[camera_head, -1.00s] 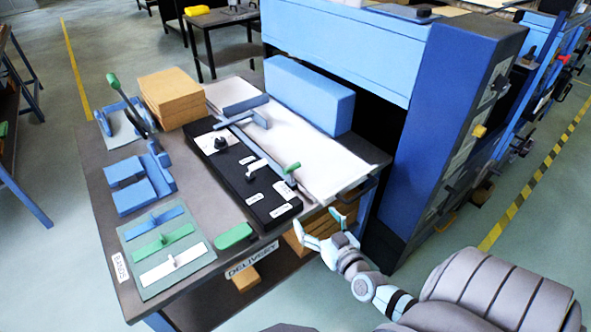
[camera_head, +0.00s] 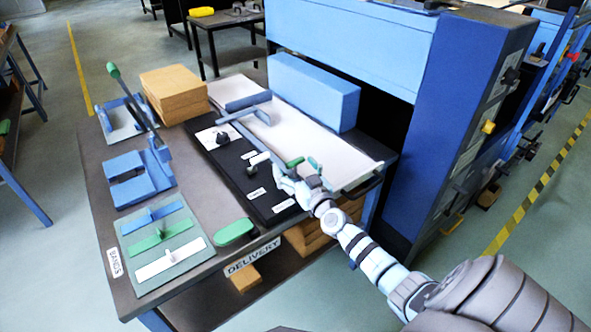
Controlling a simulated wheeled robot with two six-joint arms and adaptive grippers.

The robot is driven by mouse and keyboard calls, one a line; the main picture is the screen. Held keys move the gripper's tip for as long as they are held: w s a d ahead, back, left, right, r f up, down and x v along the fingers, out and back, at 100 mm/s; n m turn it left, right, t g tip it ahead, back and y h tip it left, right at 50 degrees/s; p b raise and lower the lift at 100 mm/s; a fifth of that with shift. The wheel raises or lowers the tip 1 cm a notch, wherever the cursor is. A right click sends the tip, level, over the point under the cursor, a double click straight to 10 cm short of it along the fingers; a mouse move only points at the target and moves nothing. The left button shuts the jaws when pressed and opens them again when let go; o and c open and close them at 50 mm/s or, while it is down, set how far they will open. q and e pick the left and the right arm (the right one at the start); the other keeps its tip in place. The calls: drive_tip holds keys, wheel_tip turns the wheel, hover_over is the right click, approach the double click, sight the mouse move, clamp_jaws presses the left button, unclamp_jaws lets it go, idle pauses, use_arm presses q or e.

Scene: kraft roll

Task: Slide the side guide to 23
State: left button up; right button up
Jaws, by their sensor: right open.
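I cannot tell for certain which fitting is the side guide. A green-tipped handle (camera_head: 294,162) stands at the stack's edge beside the black panel (camera_head: 240,178). My right gripper (camera_head: 298,169) is open at this handle, with its fingertips on either side of it in the picture. Contact cannot be made out, and the handle's lower part is hidden. Scale numbers are too small to read. My left gripper is not in view.
The black panel carries a dark knob (camera_head: 222,139), a white-topped lever and several labels. The blue machine (camera_head: 450,130) stands to the right. Brown blocks (camera_head: 174,94) and a tool mat (camera_head: 158,250) occupy the left.

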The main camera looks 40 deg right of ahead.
drive_tip(key=shift+c, duration=0.4)
drive_tip(key=shift+a, duration=0.15)
drive_tip(key=c, duration=1.6)
drive_tip(key=shift+w+a+r, duration=0.1)
drive_tip(key=shift+r, duration=0.05)
clamp_jaws()
drive_tip(key=shift+r, duration=0.1)
drive_tip(key=shift+w, duration=0.25)
drive_tip(key=o, duration=0.9)
unclamp_jaws()
drive_tip(key=o, duration=0.8)
drive_tip(key=shift+s+d+f, duration=0.2)
drive_tip(key=shift+s+d, duration=0.1)
drive_tip(key=shift+d, duration=0.35)
drive_tip(key=shift+a, duration=0.55)
drive_tip(key=v, duration=1.1)
drive_tip(key=shift+s, duration=0.45)
